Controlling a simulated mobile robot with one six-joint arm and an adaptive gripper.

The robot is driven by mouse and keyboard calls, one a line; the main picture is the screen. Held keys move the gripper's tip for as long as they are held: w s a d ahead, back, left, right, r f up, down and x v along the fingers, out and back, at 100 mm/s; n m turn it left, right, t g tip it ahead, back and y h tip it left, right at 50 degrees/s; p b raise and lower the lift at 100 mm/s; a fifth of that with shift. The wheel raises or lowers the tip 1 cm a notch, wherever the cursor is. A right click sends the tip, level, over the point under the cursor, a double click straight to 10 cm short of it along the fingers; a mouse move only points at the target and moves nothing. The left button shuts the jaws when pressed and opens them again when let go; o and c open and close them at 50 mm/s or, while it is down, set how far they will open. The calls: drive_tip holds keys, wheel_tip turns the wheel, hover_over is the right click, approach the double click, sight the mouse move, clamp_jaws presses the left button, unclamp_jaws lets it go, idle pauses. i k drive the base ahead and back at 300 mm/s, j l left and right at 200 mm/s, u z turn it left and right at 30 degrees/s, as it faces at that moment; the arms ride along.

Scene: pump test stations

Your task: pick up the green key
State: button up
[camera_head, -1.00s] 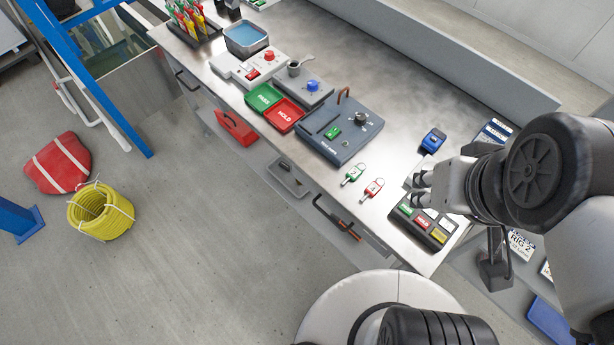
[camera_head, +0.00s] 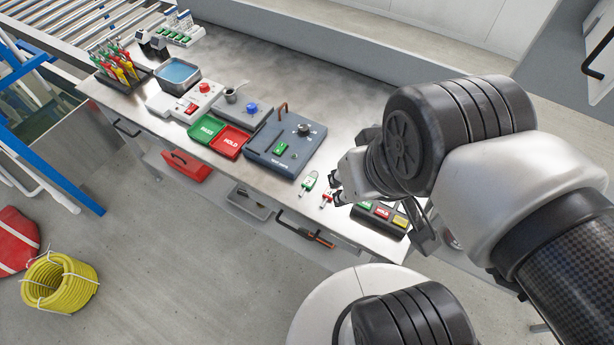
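The green key (camera_head: 308,182) lies flat on the steel bench top, just right of the grey-blue test box. A red key (camera_head: 327,198) lies close to its right, partly covered by my gripper. My gripper (camera_head: 335,188) is over the bench beside the red key, to the right of the green key and apart from it. Its fingers look spread with nothing between them. Its height above the bench is hard to tell.
The test box (camera_head: 262,153) stands left of the keys. A dark tray with coloured labels (camera_head: 371,219) lies right of my gripper. Green (camera_head: 205,128) and red (camera_head: 231,143) trays are farther left. Yellow coiled hose (camera_head: 60,283) is on the floor.

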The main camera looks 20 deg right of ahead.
sight(308, 183)
drive_tip(key=i+j+z, duration=0.1)
drive_tip(key=z, duration=0.4)
drive_tip(key=j+z, duration=0.15)
drive_tip(key=z, duration=0.3)
drive_tip(key=j+z, duration=0.15)
drive_tip(key=z, duration=0.35)
drive_tip(key=j+z, duration=0.2)
drive_tip(key=j, duration=0.4)
drive_tip(key=j+z, duration=0.15)
drive_tip(key=j, duration=0.5)
drive_tip(key=j+z, duration=0.2)
drive_tip(key=j, duration=0.4)
drive_tip(key=k+j+z, duration=0.15)
drive_tip(key=j, duration=0.45)
